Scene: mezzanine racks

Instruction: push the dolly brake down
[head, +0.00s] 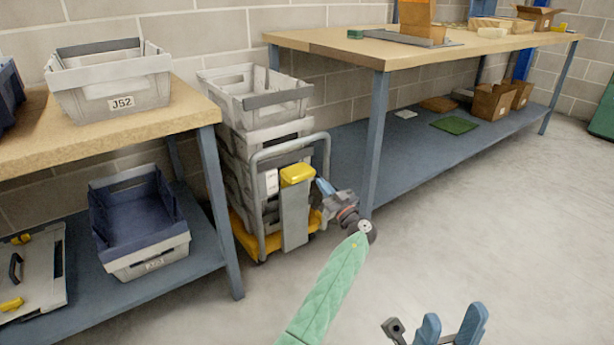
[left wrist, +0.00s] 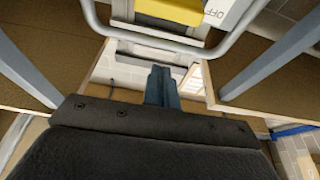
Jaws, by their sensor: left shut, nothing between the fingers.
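The dolly (head: 263,212) stands between the two benches, with a grey tube handle and a yellow base, carrying stacked grey crates. Its yellow brake pedal (head: 297,174) sits on top of an upright grey plate and looks raised. The pedal (left wrist: 172,10) also shows at the top edge of the left wrist view, beside a white label reading OFF (left wrist: 228,12). My left gripper (head: 323,186) is shut and empty, its blue fingertips just right of the pedal and apparently apart from it. The fingers (left wrist: 161,86) show together in the left wrist view. My right gripper (head: 450,326) is open and empty, low over the floor.
The dolly's handle tube (left wrist: 175,48) crosses the left wrist view near my fingers. A blue bench leg (head: 375,145) stands right of my left gripper. The left bench (head: 190,108) holds a crate labelled J52 (head: 110,85). The floor (head: 480,220) at right is clear.

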